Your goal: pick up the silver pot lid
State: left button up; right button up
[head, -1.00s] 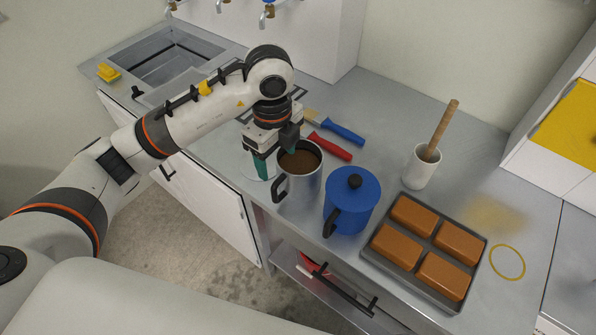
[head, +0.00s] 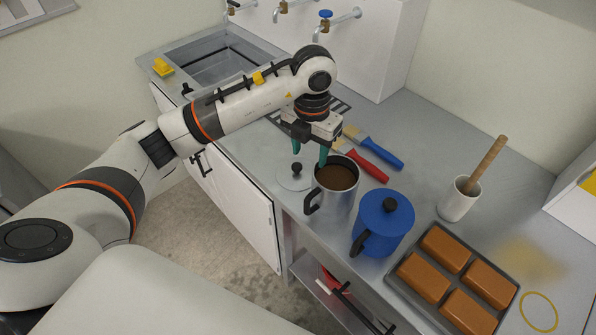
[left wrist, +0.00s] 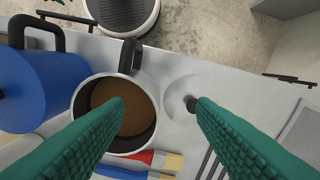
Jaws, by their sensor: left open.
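The silver pot lid (head: 289,181) lies flat on the counter, a shallow disc with a black knob, left of the silver pot of brown liquid (head: 337,177). In the left wrist view the lid (left wrist: 183,88) shows between my fingers, its knob close to the right finger. My left gripper (head: 310,158) is open and empty, pointing down above the counter behind the lid and the pot. In the left wrist view the gripper (left wrist: 158,103) has its left finger overlapping the pot (left wrist: 85,95). My right gripper is not in view.
A blue lidded pot (head: 385,228) stands right of the silver pot. Red-handled and blue-handled brushes (head: 375,146) lie behind it. A tray of brown blocks (head: 410,293) and a white mortar with pestle (head: 457,203) are farther right. The sink (head: 222,62) is at back left.

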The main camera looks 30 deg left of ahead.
pick_arm(q)
jog(key=w+a+m, duration=0.4)
jog(key=a+m, duration=0.1)
jog(key=m, duration=1.1)
jog(key=m+p, duration=0.3)
jog(key=m, duration=0.2)
send_over(297, 166)
notch_tip(297, 166, down, 8)
jog(key=shift+a+r, duration=0.15)
jog(key=shift+r, duration=0.1)
jog(key=shift+f+p, duration=0.3)
notch_tip(297, 166, down, 4)
jog(key=shift+r+p, duration=0.2)
jog(key=shift+p, duration=0.7)
jog(key=shift+f, duration=0.5)
jog(key=c, duration=1.1)
jog(key=shift+r, duration=0.1)
